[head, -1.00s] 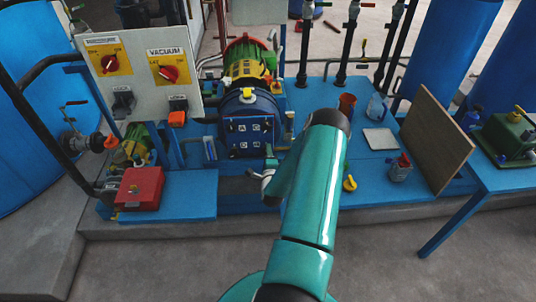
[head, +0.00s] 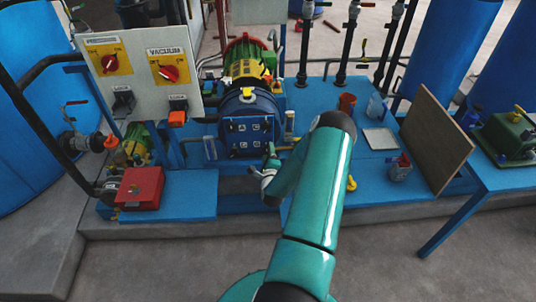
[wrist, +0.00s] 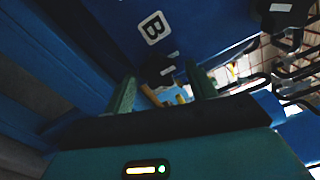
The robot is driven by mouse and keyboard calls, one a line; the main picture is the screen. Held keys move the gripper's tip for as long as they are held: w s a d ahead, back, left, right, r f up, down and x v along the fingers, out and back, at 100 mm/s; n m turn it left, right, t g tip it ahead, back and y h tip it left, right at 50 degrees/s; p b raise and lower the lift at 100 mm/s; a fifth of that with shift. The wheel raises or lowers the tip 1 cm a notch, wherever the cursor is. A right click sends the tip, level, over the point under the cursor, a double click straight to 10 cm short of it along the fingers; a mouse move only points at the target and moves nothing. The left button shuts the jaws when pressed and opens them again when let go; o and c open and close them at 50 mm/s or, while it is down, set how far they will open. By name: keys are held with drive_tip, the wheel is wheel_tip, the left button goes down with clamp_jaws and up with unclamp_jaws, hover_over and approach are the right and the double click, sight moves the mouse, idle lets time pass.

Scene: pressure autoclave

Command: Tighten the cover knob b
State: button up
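The blue cover (head: 240,126) of the round vessel carries white letters and dark knobs. In the wrist view the white label B (wrist: 152,27) shows on the blue cover face, with a black knob (wrist: 157,69) just below it. My gripper (wrist: 162,88) is open, with one finger to each side of that knob and visible gaps between. I cannot tell how deep the knob lies between the fingers. In the head view my gripper (head: 270,163) is small, at the lower right of the cover.
Another black knob (wrist: 284,14) shows at the wrist view's upper right. A red box (head: 140,187) sits on the blue platform at left. The control panel (head: 140,75) stands behind it.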

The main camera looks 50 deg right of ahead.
drive_tip(key=shift+a, duration=0.1)
drive_tip(key=v, duration=1.3)
drive_tip(key=shift+s+a, duration=0.2)
drive_tip(key=shift+s, duration=0.1)
drive_tip(key=shift+w, duration=0.1)
